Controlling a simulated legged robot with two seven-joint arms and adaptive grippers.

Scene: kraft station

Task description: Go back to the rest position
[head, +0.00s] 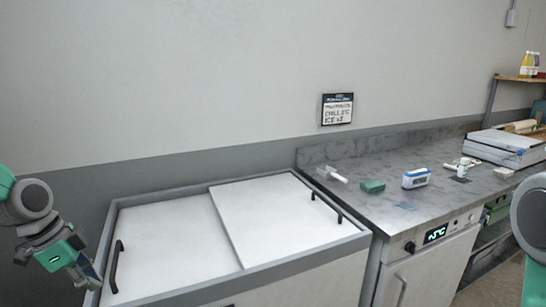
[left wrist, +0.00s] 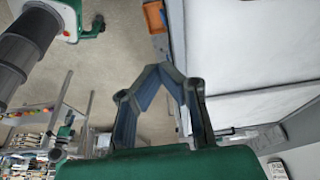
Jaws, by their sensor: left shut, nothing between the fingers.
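My left gripper (head: 88,275) is at the lower left of the head view, beside the left edge of the chest with white sliding lids (head: 165,240). In the left wrist view the fingers of my left gripper (left wrist: 160,72) come together at their tips, with nothing between them. Below them are bare floor and the white chest side. Part of my right arm shows at the right edge of the head view; its gripper is out of the picture.
The chest lids have black handles (head: 117,266). Right of it is a metal counter (head: 345,170) with a green block (head: 373,186), a white-blue device (head: 416,178) and a small white bottle (head: 462,170). A sign (head: 337,109) hangs on the wall. An orange box (left wrist: 155,17) shows in the wrist view.

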